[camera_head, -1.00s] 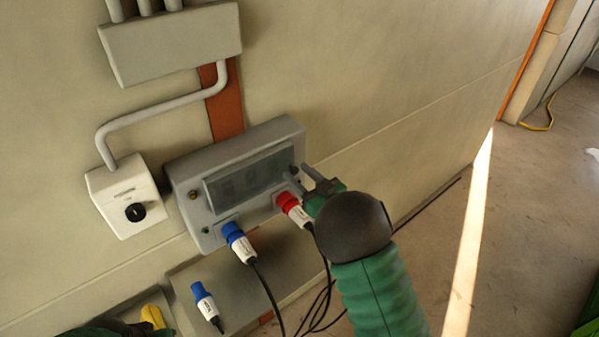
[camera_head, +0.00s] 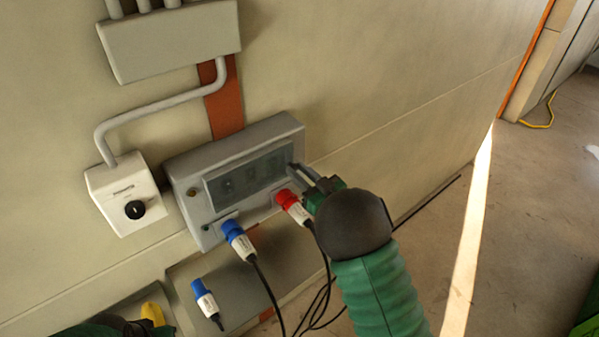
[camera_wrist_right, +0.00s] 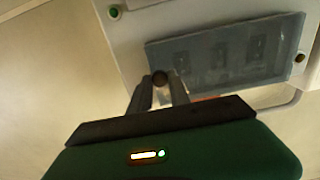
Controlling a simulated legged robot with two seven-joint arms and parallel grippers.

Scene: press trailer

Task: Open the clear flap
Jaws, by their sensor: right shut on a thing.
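The clear flap (camera_head: 247,178) is a tinted see-through cover on the front of the grey socket box (camera_head: 286,130). It lies shut, and sockets show dimly behind it; it also shows in the right wrist view (camera_wrist_right: 225,52). My right gripper (camera_head: 298,172) is at the flap's right end in the head view.
A red plug (camera_head: 288,200) and a blue plug (camera_head: 234,233) sit below the flap, with black cables hanging down. A loose blue plug (camera_head: 202,292) is lower left. A white switch box (camera_head: 125,200) is left. Open floor lies right.

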